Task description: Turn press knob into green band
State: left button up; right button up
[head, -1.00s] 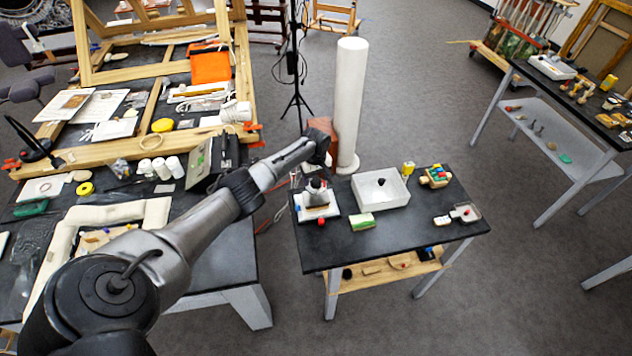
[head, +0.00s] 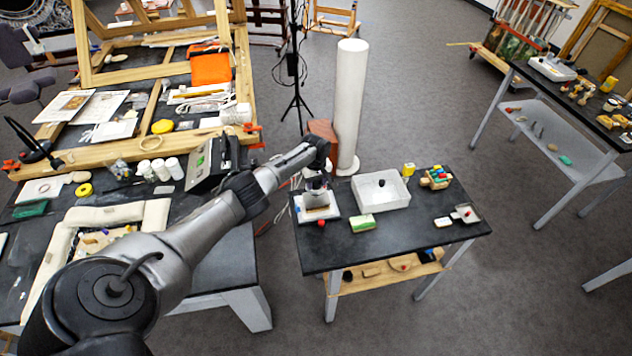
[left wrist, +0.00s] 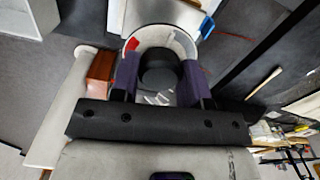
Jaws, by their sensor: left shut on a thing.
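The small press (head: 317,207) stands on a white base at the left end of the small black table. In the left wrist view its black round knob (left wrist: 160,72) sits in the middle of a pale round dial (left wrist: 150,34). A red band (left wrist: 131,44) shows on the dial's left edge; no green band can be made out, and the gripper hides part of the dial. My left gripper (left wrist: 160,78) points down over the press, with its purple-padded fingers shut on the knob from both sides. It also shows, small, in the head view (head: 315,182). My right gripper is out of view.
The table's front middle is clear.

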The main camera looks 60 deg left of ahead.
pick_arm(q)
jog(key=shift+c, duration=1.1)
jog(key=shift+m, duration=0.3)
